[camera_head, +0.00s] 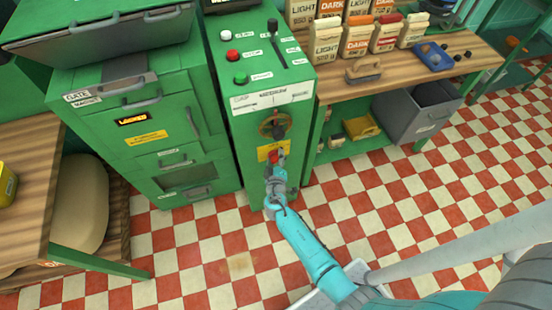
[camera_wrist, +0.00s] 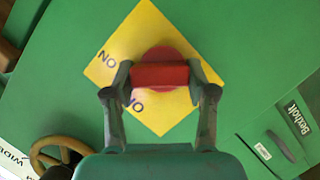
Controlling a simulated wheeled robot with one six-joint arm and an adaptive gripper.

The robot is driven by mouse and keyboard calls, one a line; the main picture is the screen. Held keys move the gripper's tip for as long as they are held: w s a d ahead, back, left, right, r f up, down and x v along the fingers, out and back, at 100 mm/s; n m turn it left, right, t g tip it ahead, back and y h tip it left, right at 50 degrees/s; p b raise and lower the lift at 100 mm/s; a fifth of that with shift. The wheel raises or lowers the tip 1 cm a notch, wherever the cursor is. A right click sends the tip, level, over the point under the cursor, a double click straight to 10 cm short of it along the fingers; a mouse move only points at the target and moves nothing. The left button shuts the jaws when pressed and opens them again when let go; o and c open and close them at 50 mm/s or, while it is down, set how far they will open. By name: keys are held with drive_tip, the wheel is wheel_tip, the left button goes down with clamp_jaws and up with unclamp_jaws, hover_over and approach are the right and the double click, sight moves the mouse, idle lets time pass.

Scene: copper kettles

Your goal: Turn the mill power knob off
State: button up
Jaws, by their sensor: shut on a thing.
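The red mill power knob (camera_wrist: 160,74) has a round base and a straight grip bar, on a yellow diamond-shaped plate (camera_wrist: 149,28) with dark lettering. In the wrist view the bar lies nearly level, and the lettering is tilted and partly hidden. My gripper (camera_wrist: 161,77) has one finger at each end of the bar and is shut on it. In the head view the knob (camera_head: 273,158) sits low on the front of a green machine (camera_head: 248,180), and my gripper (camera_head: 277,162) covers part of it and the yellow plate (camera_head: 264,152).
A brass handwheel (camera_head: 267,124) sits just above the plate. White, red and green buttons and a black lever (camera_head: 273,29) are on the machine's sloped top. A green cabinet (camera_head: 150,130) stands left, a wooden bench (camera_head: 400,75) right. The checkered floor in front is open.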

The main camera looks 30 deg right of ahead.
drive_tip(key=n, duration=0.1)
drive_tip(key=n+h, duration=0.1)
drive_tip(key=n, duration=0.1)
drive_tip(key=shift+a+f+n+h, duration=0.1)
drive_tip(key=shift+a+n+h, duration=0.1)
drive_tip(key=shift+n+h, duration=0.1)
drive_tip(key=shift+f+n+t+h, duration=0.1)
drive_tip(key=shift+n+t+h, duration=0.6)
drive_tip(key=shift+n, duration=1)
drive_tip(key=o, duration=1.2)
drive_tip(key=shift+c, duration=0.2)
drive_tip(key=v, duration=1.2)
